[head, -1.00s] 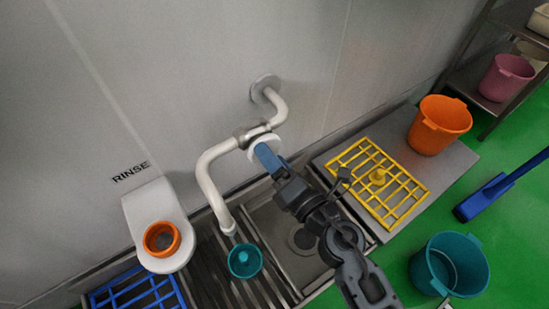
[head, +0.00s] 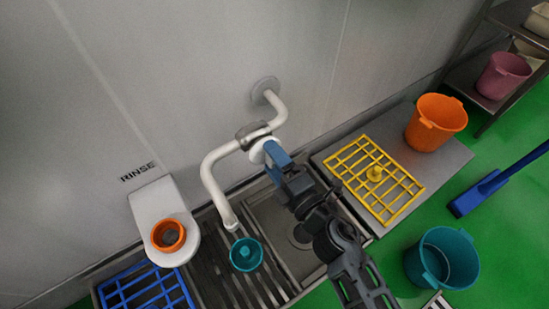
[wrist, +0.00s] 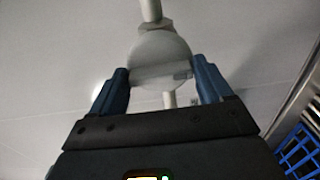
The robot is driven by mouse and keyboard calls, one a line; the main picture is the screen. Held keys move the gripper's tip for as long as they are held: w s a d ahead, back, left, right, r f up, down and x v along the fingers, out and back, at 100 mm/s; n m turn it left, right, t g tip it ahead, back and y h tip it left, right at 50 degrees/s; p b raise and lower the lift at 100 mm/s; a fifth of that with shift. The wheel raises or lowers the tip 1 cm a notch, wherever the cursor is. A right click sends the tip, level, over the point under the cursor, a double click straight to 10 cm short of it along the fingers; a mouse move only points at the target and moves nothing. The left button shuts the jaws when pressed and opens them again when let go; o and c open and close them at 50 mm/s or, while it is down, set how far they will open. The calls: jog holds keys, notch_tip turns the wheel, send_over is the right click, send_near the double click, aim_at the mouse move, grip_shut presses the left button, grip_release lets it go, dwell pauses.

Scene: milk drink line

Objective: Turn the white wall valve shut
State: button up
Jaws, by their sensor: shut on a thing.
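The white wall valve (head: 257,152) has a round knob on a white pipe that comes out of the grey wall. My gripper (head: 272,153) is at the valve's front, with its blue fingers on the knob. In the wrist view the round white knob (wrist: 158,57) sits between my two fingers (wrist: 160,76), one on each side, and they are shut on it. A pale pipe shows above and below the knob. The fingers hide part of the knob's rim in the head view.
The pipe's spout (head: 230,223) ends above a teal cup (head: 246,266) on a slatted drain. A yellow rack (head: 345,158), an orange bucket (head: 436,127) and a teal bucket (head: 442,270) are at right.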

dwell(0.3)
jog(key=o, duration=0.9)
jog(key=shift+v, duration=3.9)
jog(key=shift+d, duration=0.15)
